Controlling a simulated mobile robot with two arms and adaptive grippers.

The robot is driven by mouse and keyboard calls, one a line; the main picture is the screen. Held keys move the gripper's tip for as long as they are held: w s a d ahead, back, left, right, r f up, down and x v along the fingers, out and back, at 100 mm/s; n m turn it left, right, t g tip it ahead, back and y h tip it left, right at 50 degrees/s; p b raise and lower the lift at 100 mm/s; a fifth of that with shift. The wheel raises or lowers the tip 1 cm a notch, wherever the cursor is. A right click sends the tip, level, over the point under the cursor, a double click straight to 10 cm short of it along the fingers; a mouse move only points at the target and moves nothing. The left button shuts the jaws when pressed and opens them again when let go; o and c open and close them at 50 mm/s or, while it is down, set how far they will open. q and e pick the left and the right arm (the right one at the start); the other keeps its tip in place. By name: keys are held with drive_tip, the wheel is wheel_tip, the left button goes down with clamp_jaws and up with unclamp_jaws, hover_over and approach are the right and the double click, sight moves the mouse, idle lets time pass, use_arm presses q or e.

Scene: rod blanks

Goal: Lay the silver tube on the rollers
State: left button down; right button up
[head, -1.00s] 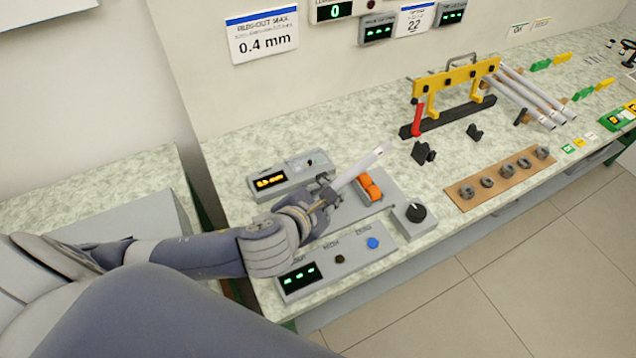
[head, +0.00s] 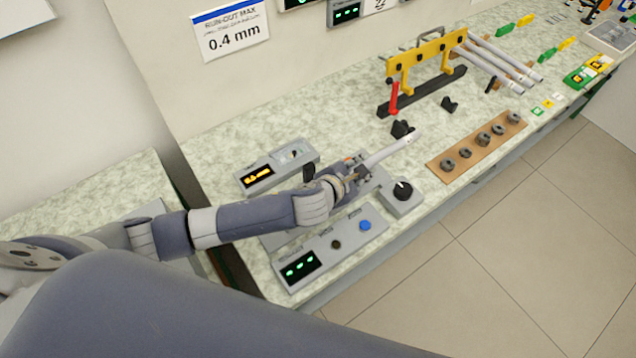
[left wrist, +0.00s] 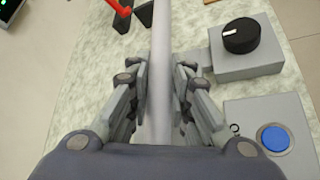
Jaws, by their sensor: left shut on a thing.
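My left gripper (head: 354,181) is shut on the silver tube (head: 393,151), which sticks out up and right from the fingers. In the left wrist view the tube (left wrist: 161,55) runs lengthwise between the two fingers (left wrist: 163,88). The orange rollers (head: 350,159) are mostly hidden behind my left gripper in the head view, and only a small bit shows. They do not show in the left wrist view. The tube passes over or close to the roller unit; I cannot tell whether it touches the rollers. My right gripper is not in view.
A grey box with a black knob (head: 402,191) stands right of the gripper. A panel with a blue button (head: 365,226) lies in front, a display box (head: 277,167) behind. Black supports (head: 402,129), a yellow fixture (head: 428,61) and a wooden strip of rings (head: 475,148) stand farther right.

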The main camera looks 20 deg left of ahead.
use_arm(q)
drive_tip(key=s+a, duration=0.1)
drive_tip(key=a, duration=0.1)
drive_tip(key=s+a+p, duration=0.1)
drive_tip(key=s+a, duration=0.1)
drive_tip(key=a, duration=0.1)
drive_tip(key=s+a+p, duration=0.1)
drive_tip(key=s+a, duration=0.1)
drive_tip(key=a, duration=0.1)
drive_tip(key=shift+s+a+f, duration=0.1)
drive_tip(key=shift+f, duration=0.25)
drive_tip(key=shift+s+a, duration=0.15)
drive_tip(key=shift+a, duration=0.15)
drive_tip(key=shift+s+a+f, duration=0.1)
drive_tip(key=shift+f, duration=1.75)
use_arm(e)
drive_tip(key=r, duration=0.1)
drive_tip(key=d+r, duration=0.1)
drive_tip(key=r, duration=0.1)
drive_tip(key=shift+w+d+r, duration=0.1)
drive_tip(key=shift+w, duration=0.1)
use_arm(q)
drive_tip(key=shift+f, duration=0.1)
drive_tip(key=c, duration=1.4)
unclamp_jaws()
drive_tip(key=shift+c, duration=0.2)
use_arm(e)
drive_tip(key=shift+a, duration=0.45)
